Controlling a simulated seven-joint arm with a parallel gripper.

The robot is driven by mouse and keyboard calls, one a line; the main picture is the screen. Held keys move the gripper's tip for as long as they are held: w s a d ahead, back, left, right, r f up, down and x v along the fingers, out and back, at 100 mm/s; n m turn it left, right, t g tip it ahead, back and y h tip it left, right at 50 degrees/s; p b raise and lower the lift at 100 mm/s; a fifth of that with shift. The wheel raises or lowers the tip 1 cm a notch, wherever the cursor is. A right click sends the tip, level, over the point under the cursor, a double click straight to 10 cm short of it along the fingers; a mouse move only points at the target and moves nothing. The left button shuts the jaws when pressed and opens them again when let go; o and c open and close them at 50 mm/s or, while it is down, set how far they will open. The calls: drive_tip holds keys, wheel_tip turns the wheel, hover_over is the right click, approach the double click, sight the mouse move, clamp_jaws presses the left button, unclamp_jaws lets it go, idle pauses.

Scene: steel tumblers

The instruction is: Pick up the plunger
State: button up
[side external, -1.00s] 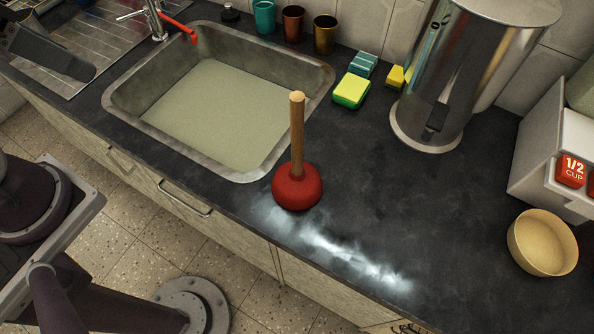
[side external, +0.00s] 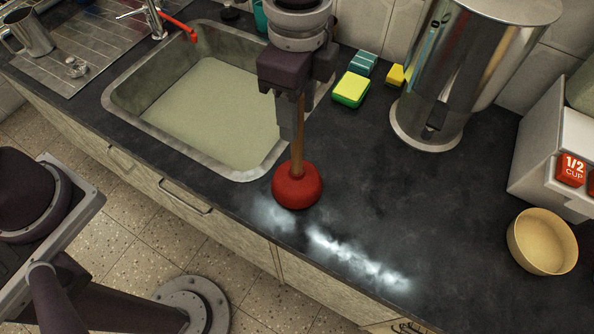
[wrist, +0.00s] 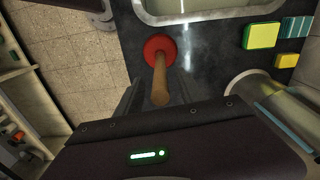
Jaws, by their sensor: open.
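The plunger has a red rubber cup (side external: 297,187) and a wooden handle (side external: 299,150). It stands upright on the dark counter, just right of the sink's front corner. My gripper (side external: 292,132) points down at the handle in the side view and hides its upper part. In the wrist view the handle (wrist: 160,82) rises toward my gripper (wrist: 158,92), with a dark finger on either side of it. The fingers are apart. The red cup (wrist: 159,47) lies beyond the fingertips.
A filled sink (side external: 205,125) is at left. Sponges (side external: 351,90) and a large steel urn (side external: 440,90) stand behind to the right. A wooden bowl (side external: 542,242) sits at far right. The counter (side external: 420,200) between plunger and bowl is clear. A steel jug (side external: 30,35) is on the drainboard.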

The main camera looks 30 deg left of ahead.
drive_tip(key=shift+f, duration=0.6)
clamp_jaws()
drive_tip(key=shift+r, duration=0.1)
idle(0.8)
